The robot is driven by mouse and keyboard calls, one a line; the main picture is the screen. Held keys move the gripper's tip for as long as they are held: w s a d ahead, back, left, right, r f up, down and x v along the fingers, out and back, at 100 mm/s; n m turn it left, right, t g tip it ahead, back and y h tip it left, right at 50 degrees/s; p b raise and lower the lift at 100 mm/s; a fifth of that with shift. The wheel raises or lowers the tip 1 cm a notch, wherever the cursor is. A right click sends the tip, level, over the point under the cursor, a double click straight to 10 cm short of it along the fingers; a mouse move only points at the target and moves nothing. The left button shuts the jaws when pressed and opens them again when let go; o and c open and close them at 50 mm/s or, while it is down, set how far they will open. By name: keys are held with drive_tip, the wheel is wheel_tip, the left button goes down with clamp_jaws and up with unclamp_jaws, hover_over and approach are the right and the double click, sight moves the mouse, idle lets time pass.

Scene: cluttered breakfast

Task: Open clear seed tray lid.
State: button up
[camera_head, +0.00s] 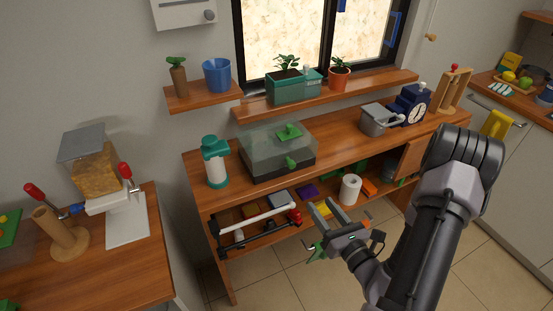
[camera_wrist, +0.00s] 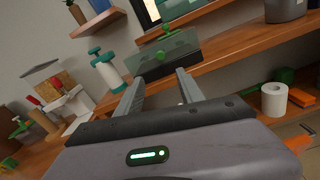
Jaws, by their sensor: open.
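The clear seed tray lid (camera_head: 262,138) sits down over a dark tray base (camera_head: 263,174) on the wooden counter. A green knob (camera_head: 289,132) is on top of the lid and a green handle (camera_head: 291,162) is at its front. My gripper (camera_head: 322,212) is open and empty, in front of the counter and below the tray, apart from it. In the wrist view, the clear lid (camera_wrist: 178,50) shows beyond and between my gripper's fingertips (camera_wrist: 159,76), with the green knob (camera_wrist: 166,31) above. The tray's front is partly hidden there.
A teal-topped dispenser (camera_head: 216,162) stands left of the tray and a grey lidded pot (camera_head: 376,122) to its right. A ledge with a green planter (camera_head: 292,87) is behind and above. Below, a shelf holds rods and a paper roll (camera_head: 350,188).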

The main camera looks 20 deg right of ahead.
sight(293, 166)
drive_tip(key=w+b, duration=0.1)
drive_tip(key=w, duration=1.6)
drive_tip(key=shift+a, duration=0.2)
drive_tip(key=shift+c, duration=0.5)
clamp_jaws()
